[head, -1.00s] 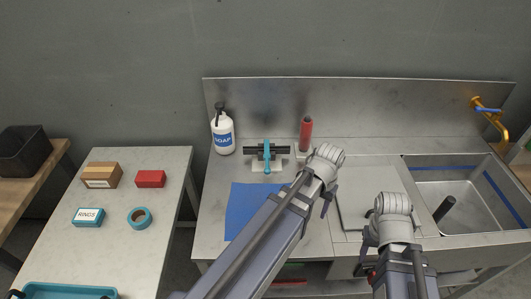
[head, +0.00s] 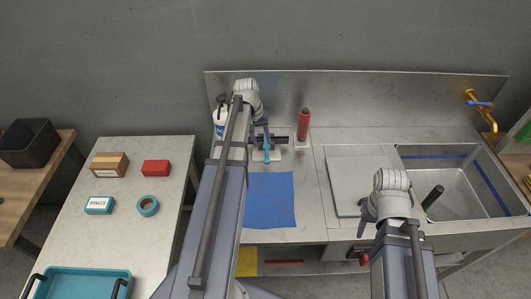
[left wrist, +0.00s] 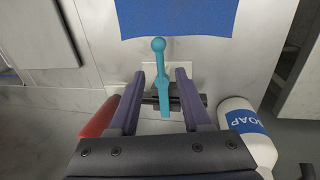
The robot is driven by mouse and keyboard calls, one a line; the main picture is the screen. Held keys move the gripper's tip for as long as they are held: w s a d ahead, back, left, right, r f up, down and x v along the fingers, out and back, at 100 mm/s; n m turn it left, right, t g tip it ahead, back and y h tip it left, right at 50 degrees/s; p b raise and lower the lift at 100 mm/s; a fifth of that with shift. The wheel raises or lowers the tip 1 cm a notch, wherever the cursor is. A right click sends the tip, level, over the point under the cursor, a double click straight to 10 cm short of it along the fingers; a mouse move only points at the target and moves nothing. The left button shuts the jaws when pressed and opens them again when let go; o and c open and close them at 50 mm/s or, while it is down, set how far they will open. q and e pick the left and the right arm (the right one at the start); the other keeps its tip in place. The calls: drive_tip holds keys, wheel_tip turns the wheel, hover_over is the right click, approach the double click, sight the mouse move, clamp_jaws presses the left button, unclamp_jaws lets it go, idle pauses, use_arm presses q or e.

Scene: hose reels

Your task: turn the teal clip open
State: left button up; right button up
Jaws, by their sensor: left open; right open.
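The teal clip (head: 267,152) is a narrow lever with a round knob, mounted across a dark bar (head: 282,139) on a pale base at the back of the steel counter. In the left wrist view the clip (left wrist: 159,78) points toward the blue mat, knob farthest from my gripper. My left gripper (left wrist: 159,73) is open, with one finger on each side of the lever and gaps showing on both sides. I cannot tell how far above it the fingertips are. In the head view my left arm partly hides the bar. My right gripper (head: 367,215) hangs near the sink's left side, its jaws barely visible.
A soap bottle (head: 219,128) stands just left of the clip, partly behind my left arm. The blue mat (head: 270,200) lies clear in front. A sink (head: 440,165) is at the right; a side table (head: 130,235) at the left.

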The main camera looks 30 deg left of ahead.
sight(267, 156)
use_arm(q)
drive_tip(key=f+b, duration=0.2)
drive_tip(key=d+f+b, duration=0.1)
drive_tip(key=f+b, duration=0.1)
drive_tip(key=f, duration=0.1)
drive_tip(key=f+b, duration=0.2)
drive_tip(key=b, duration=0.1)
drive_tip(key=shift+w+d+f, duration=0.15)
drive_tip(key=shift+w, duration=0.25)
drive_tip(key=shift+c, duration=0.3)
clamp_jaws()
idle(0.7)
